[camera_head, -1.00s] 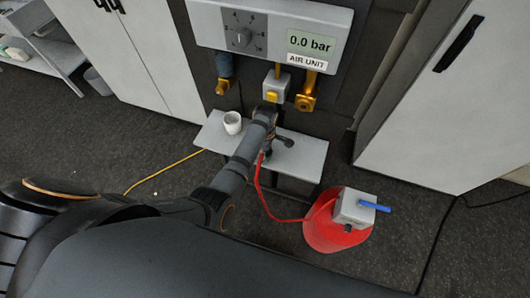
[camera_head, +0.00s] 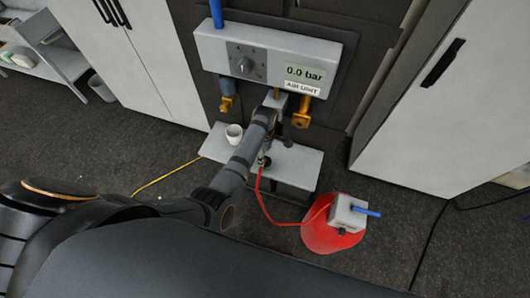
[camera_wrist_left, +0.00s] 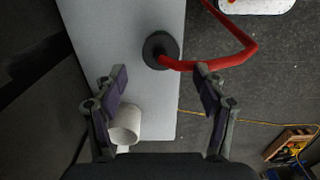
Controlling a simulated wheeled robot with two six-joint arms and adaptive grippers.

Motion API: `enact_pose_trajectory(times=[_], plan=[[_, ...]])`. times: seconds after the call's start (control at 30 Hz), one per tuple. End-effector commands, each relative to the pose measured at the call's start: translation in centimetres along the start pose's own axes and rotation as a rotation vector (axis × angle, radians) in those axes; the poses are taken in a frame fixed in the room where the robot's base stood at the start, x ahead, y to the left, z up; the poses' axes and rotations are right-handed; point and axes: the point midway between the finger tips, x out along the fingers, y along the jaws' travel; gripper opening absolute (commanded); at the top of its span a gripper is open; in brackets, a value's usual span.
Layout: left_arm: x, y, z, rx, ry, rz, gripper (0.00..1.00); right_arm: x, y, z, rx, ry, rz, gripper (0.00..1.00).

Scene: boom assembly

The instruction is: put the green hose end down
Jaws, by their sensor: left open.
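No green hose shows; the hose in view is red. The red hose (camera_head: 262,191) runs from a light bench (camera_head: 300,165) down to a red round base. In the left wrist view its black round end (camera_wrist_left: 160,50) lies on the bench's light top (camera_wrist_left: 95,25). My left gripper (camera_head: 279,137) is over the bench. In the left wrist view its two fingers (camera_wrist_left: 160,78) are spread wide with nothing between them, and the black end shows beyond the fingertips, apart from them. My right gripper is not in view.
A white mug (camera_head: 234,133) stands on the bench, close to a left finger in the wrist view (camera_wrist_left: 125,124). An air unit (camera_head: 265,55) reading 0.0 bar hangs above, with brass fittings. A red base (camera_head: 325,235) with a grey box stands on the floor at right.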

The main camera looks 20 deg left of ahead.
Motion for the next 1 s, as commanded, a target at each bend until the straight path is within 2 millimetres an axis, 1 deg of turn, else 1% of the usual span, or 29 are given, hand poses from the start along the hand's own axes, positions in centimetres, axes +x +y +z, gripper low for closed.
enact_pose_trajectory(times=[0.03,0.07,0.1,0.2,0.3,0.87,0.93,0.97,1.0], plan=[[-1.8,0.0,0.0,0.000,0.000,0.000,0.71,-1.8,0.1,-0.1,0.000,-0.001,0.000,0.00],[-2.0,0.0,0.0,0.000,0.000,0.000,0.71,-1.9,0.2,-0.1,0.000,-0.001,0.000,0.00],[-2.0,0.1,0.0,0.000,-0.001,0.002,0.71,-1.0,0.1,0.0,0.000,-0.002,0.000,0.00],[-3.1,0.0,0.1,0.000,-0.001,0.001,0.71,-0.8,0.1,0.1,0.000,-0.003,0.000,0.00],[-3.7,0.0,0.1,0.000,-0.001,-0.001,0.71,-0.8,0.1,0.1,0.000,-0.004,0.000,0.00],[-3.8,-0.1,-0.1,0.005,0.000,0.000,0.71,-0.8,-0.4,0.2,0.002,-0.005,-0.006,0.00],[-3.7,-0.7,-0.8,0.042,0.004,0.008,0.71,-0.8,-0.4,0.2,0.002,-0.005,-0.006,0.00],[-3.6,-1.3,-1.3,0.076,0.008,0.014,0.71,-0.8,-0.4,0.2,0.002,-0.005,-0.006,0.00],[-3.5,-2.3,-2.3,0.141,0.016,0.029,0.71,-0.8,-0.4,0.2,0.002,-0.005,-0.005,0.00]])
